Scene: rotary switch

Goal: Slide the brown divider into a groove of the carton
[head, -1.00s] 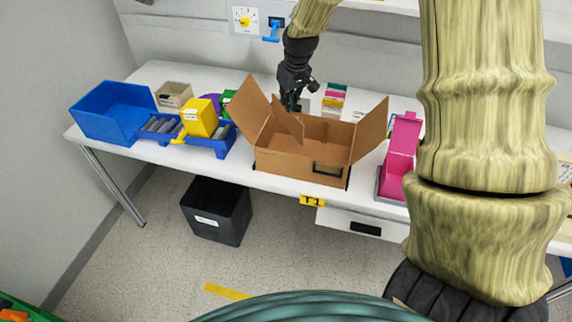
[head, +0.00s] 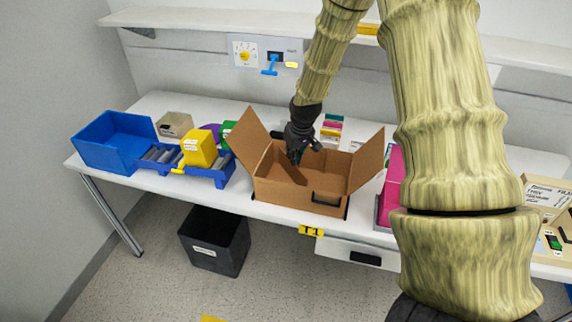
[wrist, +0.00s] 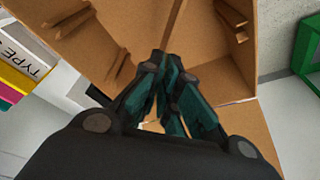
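The carton (head: 285,199) stands open on the table with its flaps spread. The brown divider (head: 289,166) is inside it, a slanted thin panel towards the left, low between the walls. My gripper (head: 298,158) reaches down into the carton at the divider's upper part. In the wrist view my gripper (wrist: 168,68) has its fingers drawn together, apparently on the thin divider, whose outline is hard to separate from the carton (wrist: 95,35). Ribs that form grooves show on the inner walls there. The divider's lower edge is hidden, so I cannot tell whether it is in a groove.
A blue roller stand with a yellow box (head: 198,148) and a blue bin (head: 112,143) are left of the carton. A pink box (head: 391,185) is close on its right. Small coloured boxes (head: 331,129) stand behind it. A shelf (head: 200,17) runs above.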

